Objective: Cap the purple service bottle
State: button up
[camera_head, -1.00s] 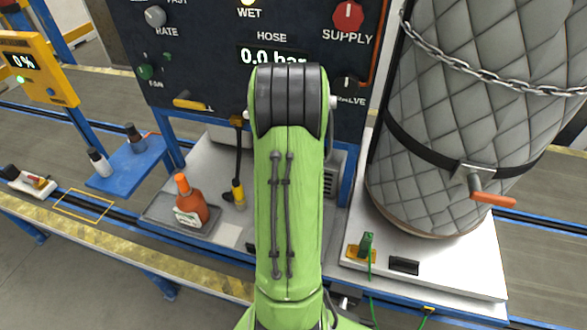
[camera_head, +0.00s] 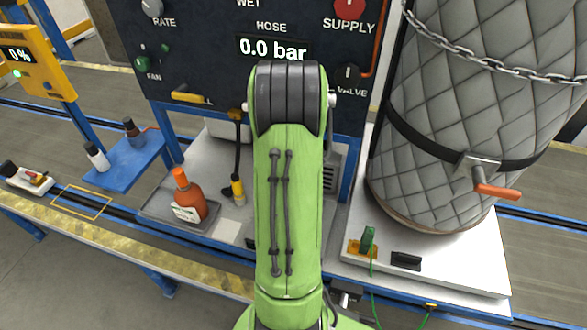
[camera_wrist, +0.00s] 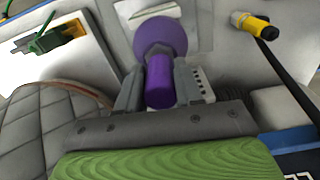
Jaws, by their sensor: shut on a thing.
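In the wrist view, my gripper (camera_wrist: 159,85) is shut on a purple cylindrical cap (camera_wrist: 160,78), with one grey finger on each side of it. The round purple body of the service bottle (camera_wrist: 168,36) shows just beyond the cap, with a white label (camera_wrist: 152,12) at its far side. The cap lines up with the bottle and overlaps its near edge in the picture. I cannot tell whether it is seated on the neck or just above it. In the head view, my green arm hides the gripper, the cap and the purple bottle.
An orange bottle (camera_head: 188,198) stands on the tray at left, near a yellow-ended hose (camera_head: 237,188), which also shows in the wrist view (camera_wrist: 262,28). A large quilted tank (camera_head: 460,130) stands at right. The control panel (camera_head: 215,60) rises behind my arm.

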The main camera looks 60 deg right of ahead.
jog(key=shift+f, duration=0.4)
jog(key=o, duration=1.1)
notch_tip(320, 180, up, 16)
jog(key=shift+f+p, duration=0.1)
jog(key=shift+p, duration=0.6)
